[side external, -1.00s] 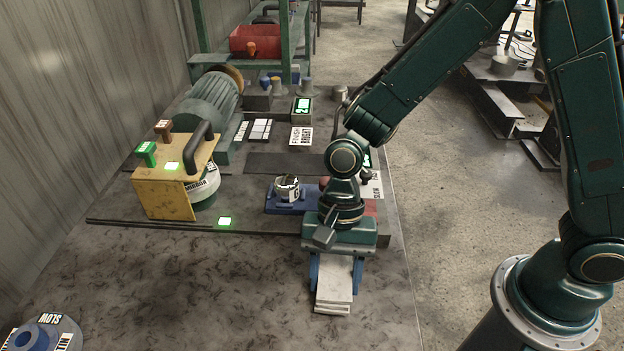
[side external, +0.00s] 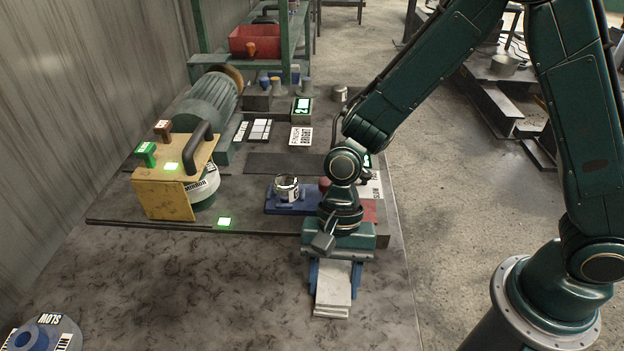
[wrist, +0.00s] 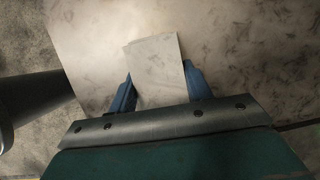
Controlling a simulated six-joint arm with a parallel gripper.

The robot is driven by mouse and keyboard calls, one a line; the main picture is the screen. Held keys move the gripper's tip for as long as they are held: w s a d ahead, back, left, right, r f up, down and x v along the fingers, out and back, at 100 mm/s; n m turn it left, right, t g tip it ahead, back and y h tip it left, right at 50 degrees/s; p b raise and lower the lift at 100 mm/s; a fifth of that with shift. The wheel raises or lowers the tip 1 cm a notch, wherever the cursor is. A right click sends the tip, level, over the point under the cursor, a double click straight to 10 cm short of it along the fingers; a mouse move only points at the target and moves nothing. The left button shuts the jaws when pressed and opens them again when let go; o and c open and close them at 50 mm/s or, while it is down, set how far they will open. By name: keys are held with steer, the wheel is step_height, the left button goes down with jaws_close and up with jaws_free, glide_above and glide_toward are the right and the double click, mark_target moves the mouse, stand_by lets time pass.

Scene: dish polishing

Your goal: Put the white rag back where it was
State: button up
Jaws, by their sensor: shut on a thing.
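The white rag (side external: 333,286) is a folded, layered pad between the two blue fingers of my gripper (side external: 335,285). My gripper is shut on it near the right edge of the bench, in front of the dark work plate. In the wrist view the rag (wrist: 155,70) sticks out past the blue fingers (wrist: 160,88), with the mottled bench top beneath it. I cannot tell from these views whether the rag touches the bench.
A yellow guard (side external: 165,190) and green motor (side external: 207,105) are at left. A round SLOW base (side external: 45,335) is front left.

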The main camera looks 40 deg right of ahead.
steer(key=o, duration=1.2)
steer(key=shift+s+d+f, duration=0.1)
steer(key=shift+s+f, duration=0.05)
steer(key=shift+f, duration=0.25)
steer(key=shift+c, duration=0.2)
steer(key=shift+r, duration=0.4)
steer(key=v, duration=1.4)
steer(key=shift+a, duration=0.3)
steer(key=shift+r, duration=0.15)
